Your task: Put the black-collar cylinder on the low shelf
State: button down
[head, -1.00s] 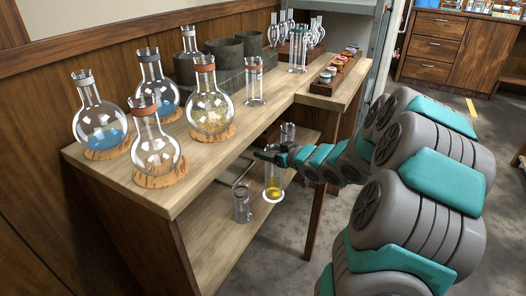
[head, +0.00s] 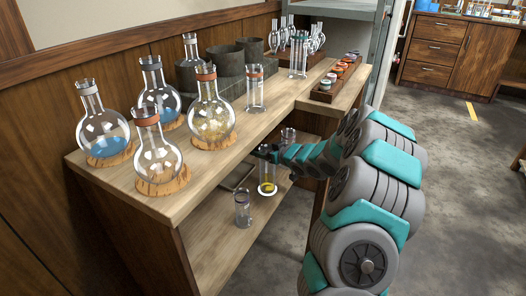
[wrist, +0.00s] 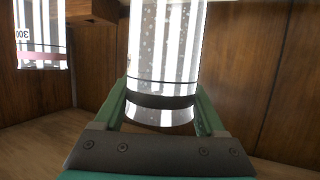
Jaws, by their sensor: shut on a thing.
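The black-collar cylinder (head: 267,178) is clear glass with yellow liquid near its pale base. My gripper (head: 264,153) is shut on its upper part, below the tabletop's right edge. In the wrist view the clear cylinder (wrist: 165,50) with a black band stands between the two green fingers (wrist: 160,115); its far end is cut off by the frame. The low shelf (head: 215,240) is a wooden board under the bench. The cylinder's base shows over the shelf near its open edge; I cannot tell whether it touches. My gripper hides part of the cylinder.
A clear cylinder (head: 243,210) stands on the shelf to the left, and another (head: 288,137) shows behind my arm. A pink-banded cylinder (wrist: 40,50) is at the wrist view's left. Round flasks (head: 160,160) crowd the tabletop above. A bench leg (head: 316,212) stands to the right.

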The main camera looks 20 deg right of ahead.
jog(key=shift+f, duration=0.1)
grip_release()
dwell(0.3)
